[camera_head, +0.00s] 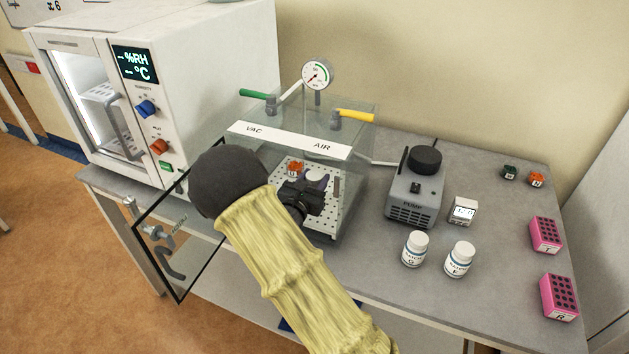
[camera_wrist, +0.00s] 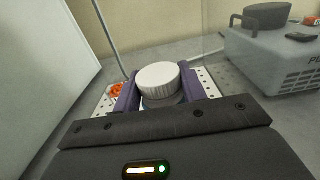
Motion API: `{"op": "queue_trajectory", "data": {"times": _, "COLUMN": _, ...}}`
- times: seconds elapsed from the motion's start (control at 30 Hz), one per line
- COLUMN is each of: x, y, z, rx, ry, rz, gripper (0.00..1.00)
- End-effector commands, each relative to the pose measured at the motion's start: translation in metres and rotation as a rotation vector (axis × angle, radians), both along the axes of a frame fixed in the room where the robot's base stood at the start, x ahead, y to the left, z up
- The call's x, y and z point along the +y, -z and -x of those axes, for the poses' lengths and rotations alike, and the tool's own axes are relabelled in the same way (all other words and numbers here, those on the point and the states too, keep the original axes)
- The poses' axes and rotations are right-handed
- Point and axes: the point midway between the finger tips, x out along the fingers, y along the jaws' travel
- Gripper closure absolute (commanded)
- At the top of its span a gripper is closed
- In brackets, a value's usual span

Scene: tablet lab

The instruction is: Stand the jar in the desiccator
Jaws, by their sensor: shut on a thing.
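The desiccator (camera_head: 345,125) is a clear box with a white VAC/AIR strip, a dial gauge, and green and yellow valve handles on top. Its glass door (camera_head: 152,262) stands swung open to the left. My gripper (camera_head: 314,181) is inside the box, just above the perforated shelf (camera_head: 320,225). In the wrist view its purple fingers are shut on the jar, whose white ribbed cap (camera_wrist: 158,76) shows upright between them. The jar's lower part is mostly hidden, so I cannot tell whether it touches the shelf.
A white humidity chamber (camera_head: 190,80) stands left of the desiccator. To the right are a grey pump (camera_head: 415,195), a small display (camera_head: 463,211), two white jars (camera_head: 414,248) (camera_head: 459,259) and two pink racks (camera_head: 545,235) (camera_head: 559,297).

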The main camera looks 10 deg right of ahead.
Motion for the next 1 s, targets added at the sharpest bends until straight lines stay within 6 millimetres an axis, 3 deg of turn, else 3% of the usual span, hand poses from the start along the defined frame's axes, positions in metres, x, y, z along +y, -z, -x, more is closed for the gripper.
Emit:
{"op": "queue_trajectory", "data": {"times": 0.53, "x": -0.002, "y": 0.016, "z": -0.003, "rx": -0.001, "ry": 0.0, "rz": 0.0, "gripper": 0.83}}
{"op": "queue_trajectory", "data": {"times": 0.57, "x": -0.002, "y": 0.016, "z": -0.003, "rx": -0.001, "ry": 0.0, "rz": -0.001, "gripper": 0.57}}
{"op": "queue_trajectory", "data": {"times": 0.67, "x": -0.002, "y": 0.015, "z": -0.003, "rx": -0.001, "ry": 0.0, "rz": -0.001, "gripper": 0.37}}
{"op": "queue_trajectory", "data": {"times": 1.0, "x": -0.002, "y": 0.013, "z": -0.003, "rx": -0.001, "ry": 0.0, "rz": -0.001, "gripper": 0.37}}
